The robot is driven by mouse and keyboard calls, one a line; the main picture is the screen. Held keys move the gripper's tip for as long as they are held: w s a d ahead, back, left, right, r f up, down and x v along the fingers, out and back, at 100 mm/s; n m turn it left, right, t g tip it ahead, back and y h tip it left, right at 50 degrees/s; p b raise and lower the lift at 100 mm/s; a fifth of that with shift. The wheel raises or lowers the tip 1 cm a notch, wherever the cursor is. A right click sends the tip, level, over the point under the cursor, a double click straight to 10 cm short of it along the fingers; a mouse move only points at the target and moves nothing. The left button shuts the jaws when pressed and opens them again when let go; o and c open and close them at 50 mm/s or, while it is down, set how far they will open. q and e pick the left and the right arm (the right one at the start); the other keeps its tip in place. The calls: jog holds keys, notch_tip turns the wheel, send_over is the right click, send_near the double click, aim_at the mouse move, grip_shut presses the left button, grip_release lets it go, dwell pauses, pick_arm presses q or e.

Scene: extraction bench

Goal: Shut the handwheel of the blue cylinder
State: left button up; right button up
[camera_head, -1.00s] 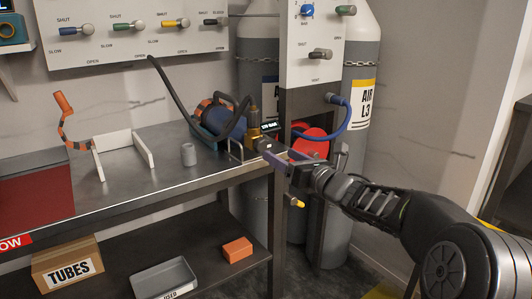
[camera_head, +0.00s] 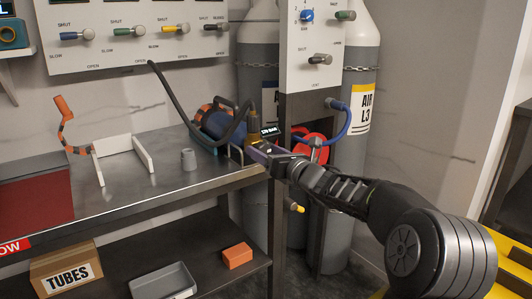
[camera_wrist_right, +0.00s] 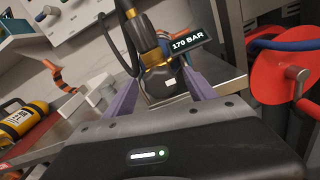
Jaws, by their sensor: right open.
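The blue cylinder (camera_head: 222,124) lies on the bench in the head view, its valve end pointing right. The brass valve (camera_head: 253,126) has a small display (camera_head: 269,130) beside it; in the wrist view the display (camera_wrist_right: 188,43) reads 170 BAR. My right gripper (camera_head: 258,147) is open right at the valve end. In the right wrist view its purple fingers stand either side of the brass valve body (camera_wrist_right: 160,78). My left gripper is not in view.
A black hose (camera_head: 178,95) runs from the wall panel to the valve. A red disc (camera_head: 312,146) with a blue hose (camera_head: 345,124) is close right of my gripper. A grey cup (camera_head: 188,159) and white stand (camera_head: 118,144) are on the bench. Tall grey cylinders stand behind.

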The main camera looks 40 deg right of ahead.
jog(key=shift+c, duration=0.3)
jog(key=c, duration=1.3)
jog(key=shift+c, duration=0.2)
